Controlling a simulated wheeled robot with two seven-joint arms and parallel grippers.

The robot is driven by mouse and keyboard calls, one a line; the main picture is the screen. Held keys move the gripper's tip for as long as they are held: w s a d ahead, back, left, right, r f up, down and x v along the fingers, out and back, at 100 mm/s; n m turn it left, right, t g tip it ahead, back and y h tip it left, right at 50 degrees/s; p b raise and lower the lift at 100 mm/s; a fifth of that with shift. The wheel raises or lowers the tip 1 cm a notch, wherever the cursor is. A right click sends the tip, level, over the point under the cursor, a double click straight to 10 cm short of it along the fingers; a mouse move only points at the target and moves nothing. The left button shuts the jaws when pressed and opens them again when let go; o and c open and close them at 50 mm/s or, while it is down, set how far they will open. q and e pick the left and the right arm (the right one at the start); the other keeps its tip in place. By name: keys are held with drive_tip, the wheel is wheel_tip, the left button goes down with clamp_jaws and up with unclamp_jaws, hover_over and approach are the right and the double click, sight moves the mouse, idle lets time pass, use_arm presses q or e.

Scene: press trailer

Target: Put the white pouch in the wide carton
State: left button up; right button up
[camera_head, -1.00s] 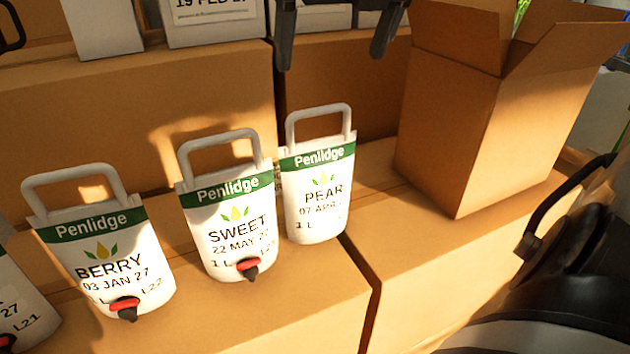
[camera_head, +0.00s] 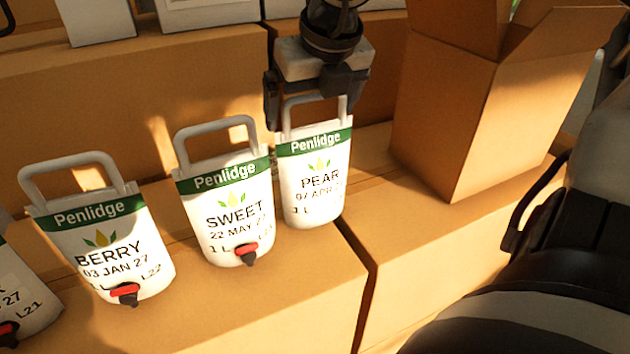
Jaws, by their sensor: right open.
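Several white pouches with green Penlidge bands and grey loop handles stand in a row on brown boxes. They are the PEAR pouch (camera_head: 318,185), the SWEET pouch (camera_head: 232,215), the BERRY pouch (camera_head: 105,250) and one cut off at the left edge (camera_head: 22,295). My right gripper (camera_head: 312,112) is open, pointing down, with its fingers on either side of the PEAR pouch's handle. I cannot tell whether it touches the handle. An open carton (camera_head: 445,125) with raised flaps stands to the right; its inside is mostly hidden. My left gripper is not seen.
Large closed brown boxes (camera_head: 120,110) form a higher step behind the pouches, with white labelled packs (camera_head: 98,22) on top. There is free surface between the PEAR pouch and the carton.

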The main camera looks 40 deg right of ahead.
drive_tip(key=c, duration=1.6)
drive_tip(key=shift+w+r, duration=0.1)
drive_tip(key=shift+r, duration=0.05)
drive_tip(key=shift+c, duration=0.8)
drive_tip(key=shift+r, duration=0.1)
